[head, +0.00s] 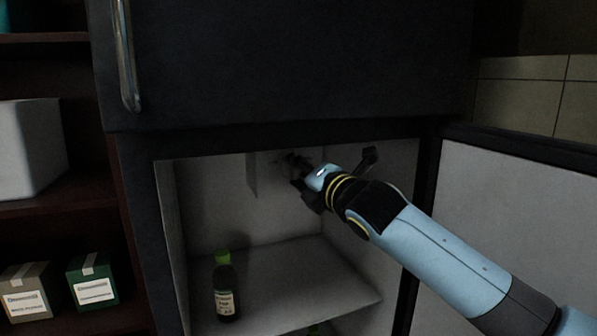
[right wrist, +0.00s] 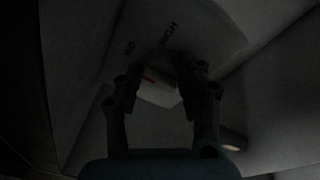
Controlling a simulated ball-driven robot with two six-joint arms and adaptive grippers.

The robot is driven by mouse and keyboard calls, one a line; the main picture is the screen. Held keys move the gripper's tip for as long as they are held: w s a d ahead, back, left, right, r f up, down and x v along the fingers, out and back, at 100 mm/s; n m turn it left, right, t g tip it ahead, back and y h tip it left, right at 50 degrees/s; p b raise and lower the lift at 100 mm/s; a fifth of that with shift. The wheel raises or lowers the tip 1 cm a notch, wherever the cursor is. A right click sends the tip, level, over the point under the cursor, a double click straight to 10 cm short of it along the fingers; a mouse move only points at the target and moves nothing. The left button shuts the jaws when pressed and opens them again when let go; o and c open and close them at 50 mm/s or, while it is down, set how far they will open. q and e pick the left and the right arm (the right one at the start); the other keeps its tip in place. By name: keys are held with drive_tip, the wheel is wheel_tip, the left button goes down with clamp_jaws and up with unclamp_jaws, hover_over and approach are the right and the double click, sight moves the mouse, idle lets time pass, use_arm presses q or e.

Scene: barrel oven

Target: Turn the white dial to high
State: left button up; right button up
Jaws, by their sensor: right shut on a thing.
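The white dial (right wrist: 160,88) shows dimly in the right wrist view, between the two fingers of my right gripper (right wrist: 158,80). It sits on a pale panel (right wrist: 205,35) with dark lettering; one word reads like HIGH, and a shorter mark beside it is too dark to read. In the head view my right gripper (head: 297,170) reaches into the upper part of the open fridge compartment, at the white control box (head: 256,178). It is shut on the dial. The gripper hides the dial in the head view, and its exact pointing is too dark to tell. My left gripper is out of view.
A dark bottle with a green cap (head: 226,288) stands on the fridge shelf (head: 290,270) below my arm. The open fridge door (head: 510,215) is at the right. The closed upper door (head: 290,65) is above. Shelves with boxes (head: 92,283) stand at the left.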

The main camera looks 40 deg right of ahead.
drive_tip(key=shift+f+m, duration=0.1)
drive_tip(key=shift+m, duration=0.3)
drive_tip(key=shift+f+m+b, duration=0.15)
drive_tip(key=shift+m+b, duration=0.4)
drive_tip(key=shift+m, duration=0.45)
drive_tip(key=m+b, duration=0.2)
drive_tip(key=m, duration=0.1)
drive_tip(key=shift+f+m+t, duration=0.15)
drive_tip(key=shift+m+t, duration=0.15)
drive_tip(key=shift+m, duration=0.1)
drive_tip(key=m+h+b, duration=0.1)
drive_tip(key=m+b, duration=0.2)
drive_tip(key=m, duration=0.1)
drive_tip(key=shift+f+m, duration=0.1)
drive_tip(key=shift+m, duration=0.3)
drive_tip(key=shift+a+m+h+b, duration=0.1)
drive_tip(key=shift+m+h+b, duration=0.4)
drive_tip(key=shift+m+b, duration=0.85)
drive_tip(key=shift+m+p, duration=0.3)
drive_tip(key=shift+m, duration=0.25)
drive_tip(key=o, duration=1.1)
drive_tip(key=shift+o, duration=0.2)
